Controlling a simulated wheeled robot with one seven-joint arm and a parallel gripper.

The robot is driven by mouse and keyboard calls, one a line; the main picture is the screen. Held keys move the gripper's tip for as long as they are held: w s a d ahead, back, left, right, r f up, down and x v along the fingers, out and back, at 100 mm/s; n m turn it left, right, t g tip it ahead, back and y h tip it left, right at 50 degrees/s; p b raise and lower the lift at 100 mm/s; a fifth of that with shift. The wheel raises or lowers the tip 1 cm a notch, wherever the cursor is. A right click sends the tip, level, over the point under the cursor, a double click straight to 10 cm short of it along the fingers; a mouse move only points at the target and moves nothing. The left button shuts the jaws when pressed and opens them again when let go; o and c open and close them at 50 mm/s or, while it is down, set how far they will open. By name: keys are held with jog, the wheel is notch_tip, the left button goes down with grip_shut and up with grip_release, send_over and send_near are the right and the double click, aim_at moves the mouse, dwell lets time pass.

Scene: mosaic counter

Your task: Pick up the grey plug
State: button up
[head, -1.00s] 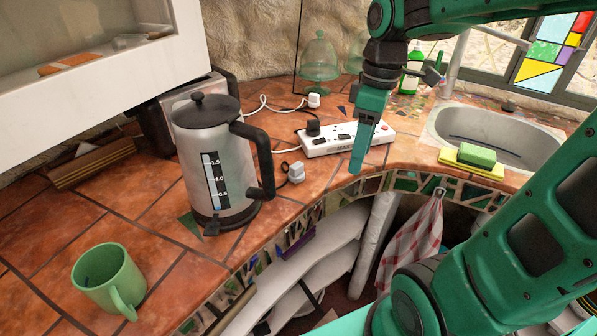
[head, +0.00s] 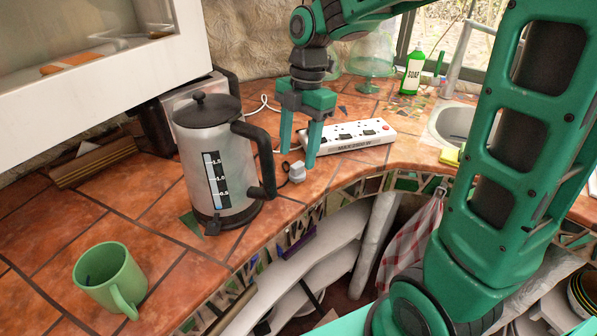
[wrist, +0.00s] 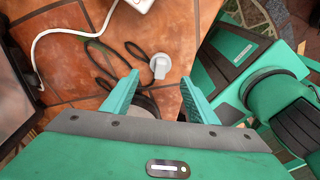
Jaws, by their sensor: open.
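The grey plug (head: 297,173) lies loose on the tiled counter near its front edge, between the kettle and the power strip. A dark cord runs from it. My gripper (head: 299,158) points down just above the plug, open and empty, with one finger to each side. In the wrist view the plug (wrist: 160,66) shows in the gap between the open fingertips (wrist: 161,80), a little beyond them. I see no contact between fingers and plug.
A metal kettle (head: 218,150) with a black handle stands close left of the gripper. The white power strip (head: 350,138) lies behind it to the right. A green mug (head: 108,278) stands at front left, and a soap bottle (head: 412,72) at the back. White cable (wrist: 70,32) lies nearby.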

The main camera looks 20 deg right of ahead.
aim_at(297, 163)
jog(key=shift+w+f, duration=0.15)
jog(key=shift+f, duration=2.6)
jog(key=c, duration=1.1)
